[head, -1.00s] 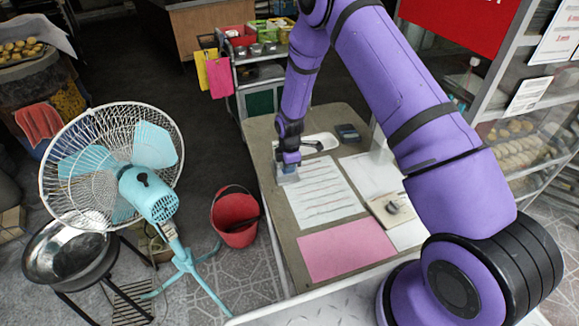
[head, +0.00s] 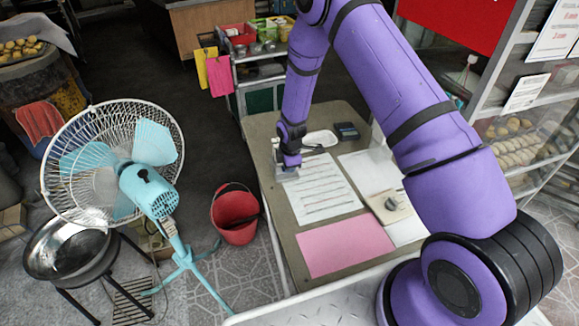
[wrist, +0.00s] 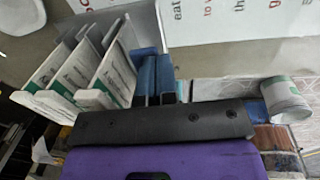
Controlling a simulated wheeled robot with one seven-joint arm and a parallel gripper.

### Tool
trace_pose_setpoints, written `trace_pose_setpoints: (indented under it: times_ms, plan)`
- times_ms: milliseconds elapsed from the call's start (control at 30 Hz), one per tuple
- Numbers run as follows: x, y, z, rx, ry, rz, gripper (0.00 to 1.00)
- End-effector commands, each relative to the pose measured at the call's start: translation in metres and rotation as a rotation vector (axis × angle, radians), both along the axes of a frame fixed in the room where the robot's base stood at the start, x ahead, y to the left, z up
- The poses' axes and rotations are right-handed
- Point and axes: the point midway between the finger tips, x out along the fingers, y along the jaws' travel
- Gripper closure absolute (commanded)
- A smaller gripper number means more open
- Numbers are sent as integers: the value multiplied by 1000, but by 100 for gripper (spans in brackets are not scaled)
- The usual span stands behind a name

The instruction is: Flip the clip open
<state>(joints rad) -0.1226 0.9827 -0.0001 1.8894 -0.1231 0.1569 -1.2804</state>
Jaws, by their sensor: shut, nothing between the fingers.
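My gripper (head: 288,170) points down at the far left corner of the printed sheet (head: 322,188) on the table. In the wrist view its blue fingers (wrist: 154,75) are together with nothing between them. A pale grey piece (head: 285,177) shows just under my gripper, at or touching the sheet's corner; I cannot tell whether it is the clip. A small grey-black piece (head: 392,203) lies on a tan block to the right, possibly a clip, too small to be sure. In the wrist view several white printed panels (wrist: 100,70) stand left of the fingers.
The table (head: 290,236) also holds a pink sheet (head: 345,246), a white dish (head: 320,139) and a small dark box (head: 346,131). A red bucket (head: 236,215) and a blue fan (head: 150,190) stand on the floor to the left. A shelf rack is at right.

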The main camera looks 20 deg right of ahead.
Motion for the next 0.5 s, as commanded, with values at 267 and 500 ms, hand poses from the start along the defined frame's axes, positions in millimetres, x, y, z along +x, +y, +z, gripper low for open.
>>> trace_pose_setpoints:
  times_ms: [267,500]
  plan:
    - [-6,1,-4,-5,-56,5,100]
    - [-10,1,-7,-13,-211,6,100]
